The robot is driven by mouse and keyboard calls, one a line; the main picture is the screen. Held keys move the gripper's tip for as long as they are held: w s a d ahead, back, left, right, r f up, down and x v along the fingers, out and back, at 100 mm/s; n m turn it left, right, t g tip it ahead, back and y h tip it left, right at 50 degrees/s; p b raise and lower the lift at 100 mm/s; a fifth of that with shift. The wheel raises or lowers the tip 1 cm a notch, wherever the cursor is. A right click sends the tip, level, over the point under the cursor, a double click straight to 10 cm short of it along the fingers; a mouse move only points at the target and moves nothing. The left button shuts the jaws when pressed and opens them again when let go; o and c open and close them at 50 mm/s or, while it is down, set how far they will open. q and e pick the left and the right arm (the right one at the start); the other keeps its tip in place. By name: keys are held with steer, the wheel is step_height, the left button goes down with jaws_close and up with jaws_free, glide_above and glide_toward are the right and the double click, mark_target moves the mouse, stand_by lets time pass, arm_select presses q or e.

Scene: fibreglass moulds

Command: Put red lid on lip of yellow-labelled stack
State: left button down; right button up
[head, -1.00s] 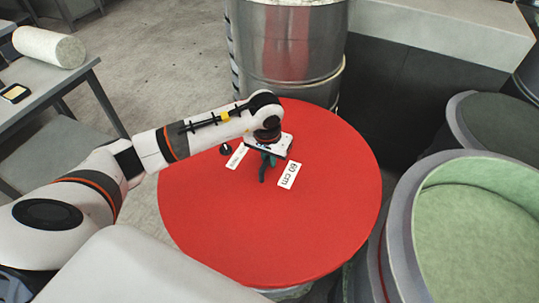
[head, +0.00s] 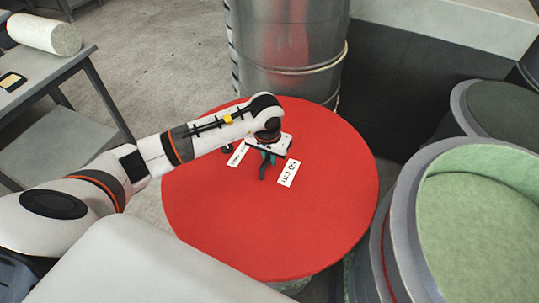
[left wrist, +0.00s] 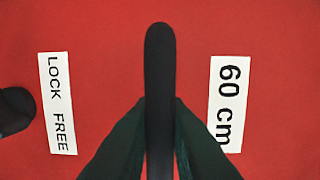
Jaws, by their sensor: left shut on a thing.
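The red lid (head: 255,225) is a large flat disc in the middle of the head view, with white labels reading "60 cm" (head: 289,173) and "LOCK FREE" (left wrist: 57,103). My left gripper (head: 266,165) is over the lid's middle, shut on its dark upright handle (left wrist: 159,80), which stands between the fingers in the left wrist view. A sliver of something pale green shows under the lid's near edge; whether the lid touches it I cannot tell. I see no yellow label. My right gripper is not in view.
Grey-rimmed, green-lined moulds (head: 405,215) stand stacked close on the right, with another mould (head: 465,115) behind. A metal drum (head: 290,55) stands just beyond the lid. A grey table (head: 60,70) with a pale roll (head: 45,35) is at left. Open floor lies between.

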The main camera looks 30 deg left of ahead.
arm_select(q)
steer(key=shift+f+b, duration=0.25)
steer(key=shift+b, duration=0.2)
